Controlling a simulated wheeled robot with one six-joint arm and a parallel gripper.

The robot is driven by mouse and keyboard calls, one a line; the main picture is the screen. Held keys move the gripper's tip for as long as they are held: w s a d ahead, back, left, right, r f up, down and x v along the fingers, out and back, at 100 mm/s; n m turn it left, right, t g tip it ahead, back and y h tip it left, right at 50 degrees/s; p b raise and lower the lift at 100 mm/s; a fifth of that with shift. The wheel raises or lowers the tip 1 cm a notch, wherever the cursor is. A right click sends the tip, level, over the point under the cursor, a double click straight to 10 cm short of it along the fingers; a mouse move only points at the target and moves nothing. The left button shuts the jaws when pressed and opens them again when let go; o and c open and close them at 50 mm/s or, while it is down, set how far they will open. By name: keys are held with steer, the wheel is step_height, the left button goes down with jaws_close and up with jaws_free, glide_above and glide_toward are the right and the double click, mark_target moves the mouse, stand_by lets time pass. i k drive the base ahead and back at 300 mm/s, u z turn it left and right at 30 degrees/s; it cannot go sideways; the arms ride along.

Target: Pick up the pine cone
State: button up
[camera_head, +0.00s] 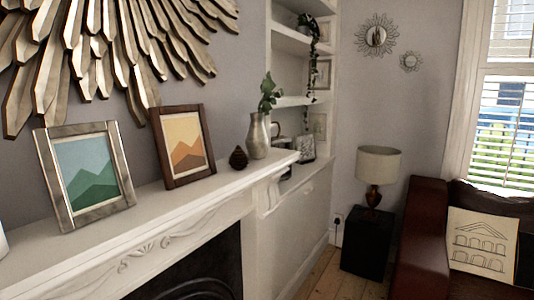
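A small dark brown pine cone (238,158) stands on the white mantelpiece (205,203). It sits between a brown-framed picture (183,146) on its left and a silver vase (258,136) on its right. It appears upright, with its pointed end up. Nothing covers it in the head view. My gripper is not in view.
A silver-framed picture (84,174) stands further left on the mantelpiece. Green leaves (270,93) rise from the vase. The front strip of the mantelpiece is clear. A lamp (377,172) on a black stand (368,243) and a dark red sofa (424,235) are at the right.

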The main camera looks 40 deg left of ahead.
mark_target(239, 161)
steer(key=i, duration=2.2)
steer(key=u, duration=4)
